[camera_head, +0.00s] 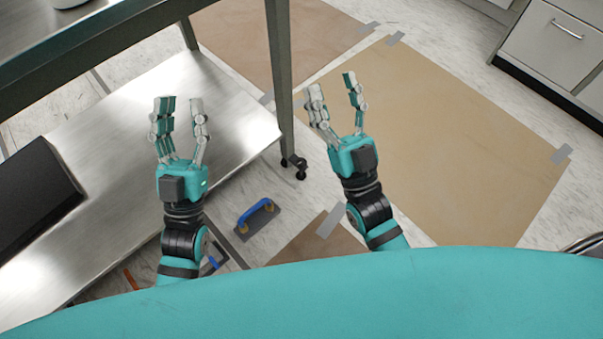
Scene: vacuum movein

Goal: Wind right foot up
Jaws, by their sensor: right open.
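A dark foot or caster (296,166) sits at the bottom of the near right leg (280,80) of the steel table, on the floor. Its details are too small to tell. My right gripper (333,84) is open and empty, to the right of the table leg, over the taped floor covering. My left gripper (181,104) is open and empty, in front of the steel lower shelf (235,110), left of the leg. Neither gripper appears to touch the foot.
A blue-handled tool (258,216) lies on the floor between my arms. A black box (36,195) lies on the shelf at left. The tabletop edge (100,35) overhangs at upper left. Brown covering (460,130) lies flat at right. Cabinets (550,45) stand at upper right.

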